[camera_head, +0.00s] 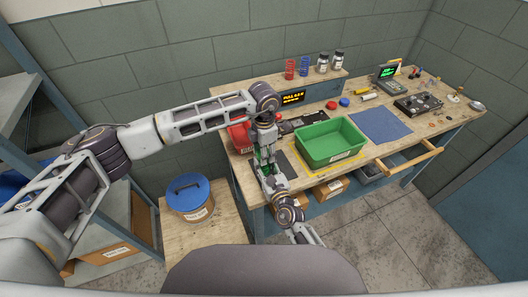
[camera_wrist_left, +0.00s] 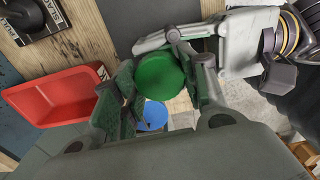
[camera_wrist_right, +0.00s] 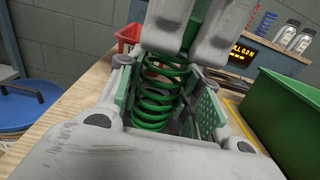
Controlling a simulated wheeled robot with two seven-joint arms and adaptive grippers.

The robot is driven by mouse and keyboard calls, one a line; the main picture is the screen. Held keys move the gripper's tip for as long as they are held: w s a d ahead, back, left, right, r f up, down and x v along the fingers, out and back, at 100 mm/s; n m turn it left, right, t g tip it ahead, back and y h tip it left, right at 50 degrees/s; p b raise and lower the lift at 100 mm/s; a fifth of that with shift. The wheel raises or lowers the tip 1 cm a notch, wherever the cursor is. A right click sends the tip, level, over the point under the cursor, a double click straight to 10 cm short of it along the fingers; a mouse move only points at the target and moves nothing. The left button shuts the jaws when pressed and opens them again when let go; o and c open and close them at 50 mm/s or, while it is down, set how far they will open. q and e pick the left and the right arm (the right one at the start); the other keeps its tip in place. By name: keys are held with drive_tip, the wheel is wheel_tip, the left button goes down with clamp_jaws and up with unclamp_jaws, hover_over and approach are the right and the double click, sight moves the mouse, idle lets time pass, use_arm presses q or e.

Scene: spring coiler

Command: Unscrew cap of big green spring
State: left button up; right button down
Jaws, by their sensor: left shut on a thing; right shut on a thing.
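The big green spring (camera_wrist_right: 158,98) stands upright in the right wrist view, its coils between the fingers of my right gripper (camera_wrist_right: 165,100). Its round green cap (camera_wrist_left: 160,78) shows from above in the left wrist view, between the fingers of my left gripper (camera_wrist_left: 165,88). The left gripper comes down from above and is shut on the cap. The right gripper is shut on the spring below. In the head view, my left gripper (camera_head: 264,137) hangs over my right gripper (camera_head: 265,167) at the bench's left end. They hide most of the spring there.
A green bin (camera_head: 333,143) stands to the right on the wooden bench (camera_head: 400,145). A red bin (camera_head: 238,137) is beside the grippers. A blue-lidded bucket (camera_head: 188,200) stands left of the bench. Red and blue springs (camera_head: 305,66) and jars stand on the back shelf.

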use_arm(q)
drive_tip(key=shift+r, duration=1.15)
idle(0.8)
drive_tip(key=shift+r, duration=2)
drive_tip(key=shift+f, duration=0.1)
drive_tip(key=shift+s+d+f, duration=0.15)
drive_tip(key=shift+s+d, duration=0.1)
drive_tip(key=s+d+f, duration=0.2)
drive_tip(key=d, duration=0.3)
drive_tip(key=w, duration=0.1)
drive_tip(key=w+f, duration=0.1)
drive_tip(key=w, duration=0.1)
drive_tip(key=w+f, duration=0.1)
drive_tip(key=w, duration=0.1)
drive_tip(key=shift+d, duration=0.25)
